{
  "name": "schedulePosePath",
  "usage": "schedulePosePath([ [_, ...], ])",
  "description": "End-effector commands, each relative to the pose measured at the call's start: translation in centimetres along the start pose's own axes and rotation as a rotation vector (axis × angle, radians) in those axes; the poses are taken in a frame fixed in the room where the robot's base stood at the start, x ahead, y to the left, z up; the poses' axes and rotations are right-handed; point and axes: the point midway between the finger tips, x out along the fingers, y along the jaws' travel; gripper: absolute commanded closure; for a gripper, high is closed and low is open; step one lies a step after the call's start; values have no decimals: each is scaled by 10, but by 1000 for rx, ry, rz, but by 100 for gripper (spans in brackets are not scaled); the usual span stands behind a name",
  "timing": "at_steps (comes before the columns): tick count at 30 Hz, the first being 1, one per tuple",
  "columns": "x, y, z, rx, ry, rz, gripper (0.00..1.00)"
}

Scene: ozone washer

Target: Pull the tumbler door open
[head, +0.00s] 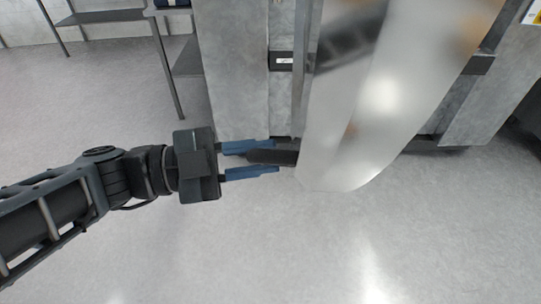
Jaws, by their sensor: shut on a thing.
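The tumbler door (372,110) is a shiny metal panel with a rounded lower edge, standing out from the grey machine front. A dark handle (272,157) sticks out to the left from the door's lower left edge. My gripper (262,159) comes in from the left, and its two blue fingers lie above and below the handle in the picture. It is shut on the handle.
The grey machine body (232,70) stands behind the door, with a dark latch-like block (281,61) on its left post. A metal shelf table (105,16) stands at the upper left. The grey floor (270,245) is clear in front and to the left.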

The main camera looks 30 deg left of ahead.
Motion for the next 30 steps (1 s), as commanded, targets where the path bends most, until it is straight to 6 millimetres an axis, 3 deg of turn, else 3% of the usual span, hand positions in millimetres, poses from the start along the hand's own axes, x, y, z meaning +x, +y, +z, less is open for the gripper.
schedulePosePath([
  [11, 0, 3, 4, -3, -6, 4, 100],
  [12, 0, 3, 4, -3, -5, 4, 73],
  [17, 0, 2, 3, -2, -3, 3, 58],
  [25, -2, 1, 2, -1, -2, 1, 57],
  [30, -19, 2, 4, -1, -4, 0, 57],
])
